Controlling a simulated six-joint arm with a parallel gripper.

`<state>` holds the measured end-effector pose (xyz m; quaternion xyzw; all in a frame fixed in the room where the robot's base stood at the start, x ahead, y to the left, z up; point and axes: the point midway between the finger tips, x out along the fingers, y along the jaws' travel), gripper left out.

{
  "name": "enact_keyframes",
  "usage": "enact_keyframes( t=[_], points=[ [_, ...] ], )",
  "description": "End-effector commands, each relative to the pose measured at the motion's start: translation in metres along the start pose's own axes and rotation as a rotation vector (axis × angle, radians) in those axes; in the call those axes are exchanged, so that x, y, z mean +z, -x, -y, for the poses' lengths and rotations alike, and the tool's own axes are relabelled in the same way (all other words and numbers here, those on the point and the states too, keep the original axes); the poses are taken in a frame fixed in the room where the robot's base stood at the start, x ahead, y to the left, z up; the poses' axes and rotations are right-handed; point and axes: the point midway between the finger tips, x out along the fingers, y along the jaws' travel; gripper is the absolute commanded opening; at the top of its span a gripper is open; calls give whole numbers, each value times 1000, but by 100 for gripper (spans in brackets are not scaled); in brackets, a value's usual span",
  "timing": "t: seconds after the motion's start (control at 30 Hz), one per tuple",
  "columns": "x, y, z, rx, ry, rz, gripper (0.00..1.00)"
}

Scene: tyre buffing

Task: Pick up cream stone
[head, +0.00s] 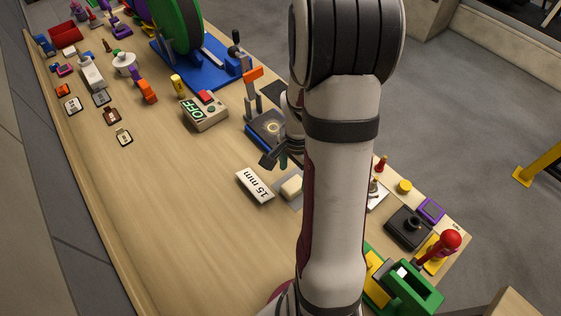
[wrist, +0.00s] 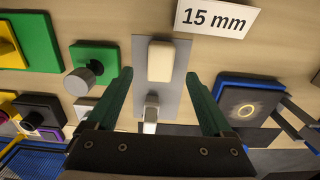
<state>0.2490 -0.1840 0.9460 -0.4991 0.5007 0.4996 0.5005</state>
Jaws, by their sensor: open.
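The cream stone (wrist: 160,60) is a small rounded block on a grey plate (wrist: 171,100) in the wrist view. It also shows in the head view (head: 291,187), just left of my arm. My gripper (wrist: 162,88) is open and empty, with its two dark green fingers on either side of the plate and the stone beyond the fingertips, between their lines. In the head view my gripper (head: 283,158) is partly hidden by my arm, close to the stone on its far side.
A white "15 mm" block (head: 255,185) lies beside the stone. A blue-edged dark device (wrist: 247,105) stands right of my gripper in the wrist view, and a green block with a grey knob (wrist: 85,78) at left.

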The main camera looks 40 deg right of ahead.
Motion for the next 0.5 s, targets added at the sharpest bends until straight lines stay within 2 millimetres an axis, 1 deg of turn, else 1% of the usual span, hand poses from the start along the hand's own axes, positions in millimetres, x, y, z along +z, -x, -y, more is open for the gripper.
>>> enact_keyframes(
  t=[0.13, 0.2, 0.3, 0.4, 0.5],
  points=[
    [0, -20, 0, 3, 2, 2, 85],
    [0, -35, 0, 3, 1, 3, 85],
    [0, -53, 0, 2, 2, 2, 85],
    [-1, -61, 0, 0, 2, 1, 85],
    [-1, -62, 1, -1, 2, 0, 85]
  ],
)
